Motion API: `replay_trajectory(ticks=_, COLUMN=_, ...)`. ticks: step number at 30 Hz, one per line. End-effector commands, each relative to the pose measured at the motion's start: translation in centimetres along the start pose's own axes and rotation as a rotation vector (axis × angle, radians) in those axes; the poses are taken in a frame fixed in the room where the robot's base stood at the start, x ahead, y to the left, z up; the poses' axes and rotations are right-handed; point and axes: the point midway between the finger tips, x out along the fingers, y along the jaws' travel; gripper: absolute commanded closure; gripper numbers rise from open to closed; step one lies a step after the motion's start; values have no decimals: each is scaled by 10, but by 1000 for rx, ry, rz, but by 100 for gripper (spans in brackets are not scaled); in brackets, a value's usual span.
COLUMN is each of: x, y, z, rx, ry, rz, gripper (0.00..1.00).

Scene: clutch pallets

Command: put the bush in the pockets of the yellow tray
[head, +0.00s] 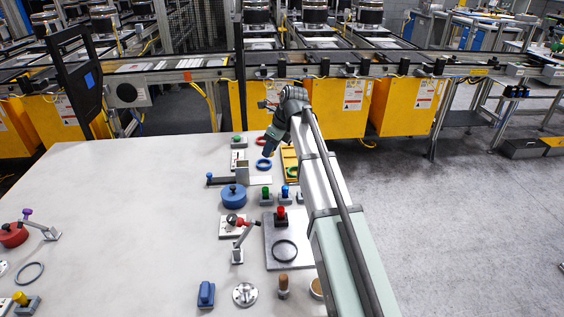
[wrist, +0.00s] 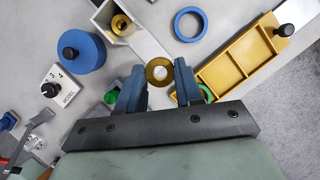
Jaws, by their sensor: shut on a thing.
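My gripper (wrist: 159,82) is shut on a brass bush (wrist: 152,72), a round ring with a pale centre, held between its blue fingertips in the wrist view. The yellow tray (wrist: 226,76) lies to the right of the fingers, with divided pockets; those in clear view look empty. A green ring (wrist: 208,94) shows at the tray's near end, partly hidden by the right finger. In the head view my gripper (head: 269,146) is beside the tray (head: 284,153), over its left side; the bush cannot be made out there. The bush's height above the table is unclear.
A blue ring (wrist: 175,25) lies beyond the fingers. A white open box (wrist: 103,14) holds another brass round piece (wrist: 121,25). A blue drum (wrist: 72,66) and a dial block (wrist: 63,75) stand left. A black knob (wrist: 285,30) is at the tray's far end. The table's left is largely free.

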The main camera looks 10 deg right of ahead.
Motion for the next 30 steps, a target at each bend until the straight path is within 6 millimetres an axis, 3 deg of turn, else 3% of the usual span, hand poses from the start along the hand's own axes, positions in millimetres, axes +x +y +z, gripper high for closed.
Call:
replay_trajectory(ticks=7, x=-22, y=-69, z=-35, rx=86, ry=2, rz=-41, gripper=97)
replay_trajectory(ticks=12, x=-28, y=-105, z=-31, rx=142, ry=4, rz=-70, gripper=97)
replay_trajectory(ticks=19, x=-18, y=-105, z=-36, rx=201, ry=1, rz=-82, gripper=97)
replay_trajectory(ticks=30, x=29, y=-104, z=-55, rx=200, ry=0, rz=-82, gripper=97)
